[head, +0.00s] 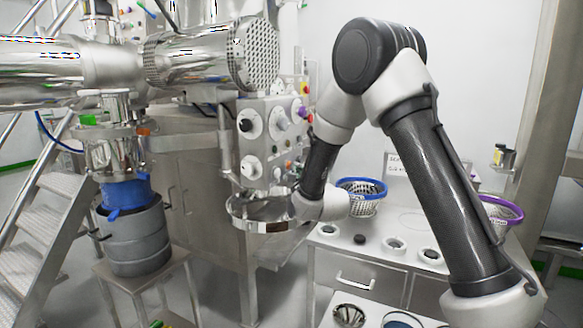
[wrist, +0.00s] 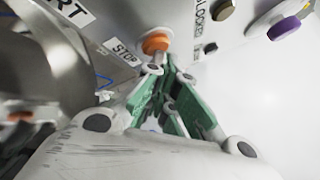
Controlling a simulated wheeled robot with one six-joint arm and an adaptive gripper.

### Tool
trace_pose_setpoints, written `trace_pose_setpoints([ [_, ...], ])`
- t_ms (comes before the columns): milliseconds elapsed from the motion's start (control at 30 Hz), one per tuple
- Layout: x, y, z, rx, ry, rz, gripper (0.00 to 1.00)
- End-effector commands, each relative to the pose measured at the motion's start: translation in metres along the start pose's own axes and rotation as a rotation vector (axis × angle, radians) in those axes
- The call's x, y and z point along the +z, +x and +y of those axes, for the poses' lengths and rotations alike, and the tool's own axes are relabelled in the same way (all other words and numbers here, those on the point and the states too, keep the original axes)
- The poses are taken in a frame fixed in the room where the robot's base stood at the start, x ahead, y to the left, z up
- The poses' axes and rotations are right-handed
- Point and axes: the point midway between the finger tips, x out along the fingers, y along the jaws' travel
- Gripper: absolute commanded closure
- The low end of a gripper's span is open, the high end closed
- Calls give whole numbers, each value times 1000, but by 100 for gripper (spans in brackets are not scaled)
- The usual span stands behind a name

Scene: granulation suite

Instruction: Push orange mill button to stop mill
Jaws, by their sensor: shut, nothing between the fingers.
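The orange mill button (wrist: 155,43) is a round knob on the light grey panel in the wrist view, beside a STOP label (wrist: 122,50). My gripper (wrist: 164,62) has green fingers that are shut and empty. Its fingertips are at the lower edge of the button in the picture; I cannot tell whether they touch it. In the head view the control panel (head: 266,112) carries several knobs and buttons. My forearm and wrist are in front of its lower right side, and my fingertips are not clearly visible there.
A large metal part (wrist: 40,65) is close to my gripper's left in the wrist view. A purple knob (wrist: 284,28) is at the upper right. In the head view, a blue-rimmed basket (head: 361,196) stands on a bench right of the panel. A round steel collar (head: 262,215) is below the panel.

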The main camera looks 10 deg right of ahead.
Motion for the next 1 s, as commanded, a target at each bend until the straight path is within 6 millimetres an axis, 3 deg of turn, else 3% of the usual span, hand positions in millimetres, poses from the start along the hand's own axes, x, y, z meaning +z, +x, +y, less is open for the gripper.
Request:
trace_pose_setpoints([
  [1000,-8,-12,-9,0,0,-1,100],
])
